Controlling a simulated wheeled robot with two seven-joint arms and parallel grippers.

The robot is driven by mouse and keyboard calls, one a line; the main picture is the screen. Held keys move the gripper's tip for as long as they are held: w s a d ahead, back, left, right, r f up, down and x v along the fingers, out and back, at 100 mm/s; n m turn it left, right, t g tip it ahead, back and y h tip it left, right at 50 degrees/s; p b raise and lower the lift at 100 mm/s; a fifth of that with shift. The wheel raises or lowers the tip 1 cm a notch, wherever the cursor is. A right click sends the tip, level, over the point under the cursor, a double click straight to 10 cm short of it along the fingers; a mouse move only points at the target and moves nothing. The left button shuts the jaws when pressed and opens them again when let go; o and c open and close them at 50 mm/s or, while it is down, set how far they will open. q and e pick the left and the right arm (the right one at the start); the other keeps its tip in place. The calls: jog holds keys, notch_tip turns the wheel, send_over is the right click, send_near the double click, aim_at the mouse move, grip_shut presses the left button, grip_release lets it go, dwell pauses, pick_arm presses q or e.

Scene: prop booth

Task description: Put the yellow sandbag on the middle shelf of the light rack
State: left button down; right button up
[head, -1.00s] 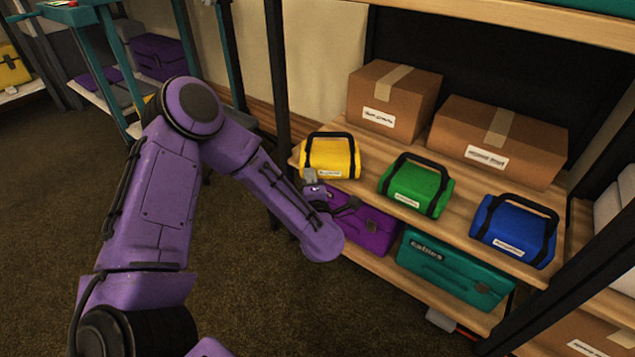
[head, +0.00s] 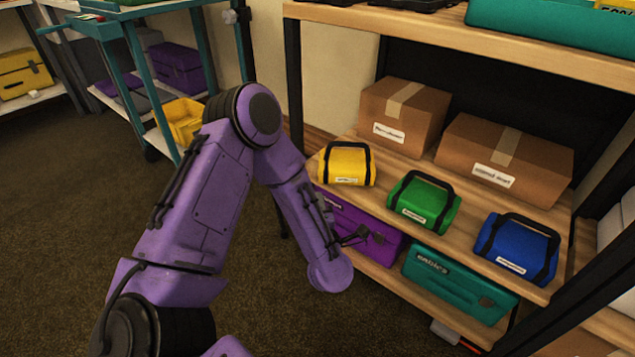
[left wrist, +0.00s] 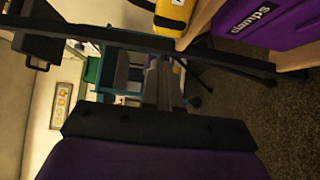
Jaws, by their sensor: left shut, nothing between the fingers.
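The yellow sandbag (head: 346,164) has black straps and a handle and sits upright at the left end of the middle shelf (head: 392,168) of the light wood rack. It also shows at the top of the left wrist view (left wrist: 174,13). My left gripper (head: 356,236) is below and apart from the sandbag, in front of the purple case on the lower shelf. It is shut and empty, and its fingers also show in the left wrist view (left wrist: 165,82). My right gripper is in neither view.
Green (head: 425,201) and blue (head: 516,249) sandbags share the shelf, with cardboard boxes (head: 405,117) behind. Purple (head: 375,243) and teal (head: 458,283) cases stand below. A dark rack post (head: 294,85) is at the left. A teal cart (head: 120,60) stands further left. Floor there is open.

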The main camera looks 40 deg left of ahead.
pick_arm(q)
jog(key=v, duration=0.6)
jog(key=shift+w+d+p, duration=0.25)
jog(key=shift+d+p, duration=0.1)
jog(key=shift+p, duration=0.1)
jog(key=shift+f, duration=0.1)
jog(key=s+d+f+m+g+h, duration=0.1)
jog(key=s+d+f+m+h, duration=0.15)
jog(key=f+m+h, duration=0.35)
jog(key=s+d+f+m+h, duration=0.1)
jog(key=d+f+m+h, duration=0.2)
jog(key=f+m, duration=0.45)
jog(key=s+a+f+m+g, duration=0.1)
jog(key=s+f+m+g, duration=0.2)
jog(key=s, duration=0.4)
jog(key=s+a+f+m+g+h, duration=0.1)
jog(key=s+f+m+g, duration=0.15)
jog(key=s, duration=0.35)
jog(key=s+a+f+m+g, duration=0.1)
jog(key=s+f+m+g, duration=0.15)
jog(key=s, duration=0.45)
notch_tip(320, 180, up, 35)
jog(key=w+p, duration=0.1)
jog(key=p, duration=3.4)
jog(key=shift+w, duration=0.25)
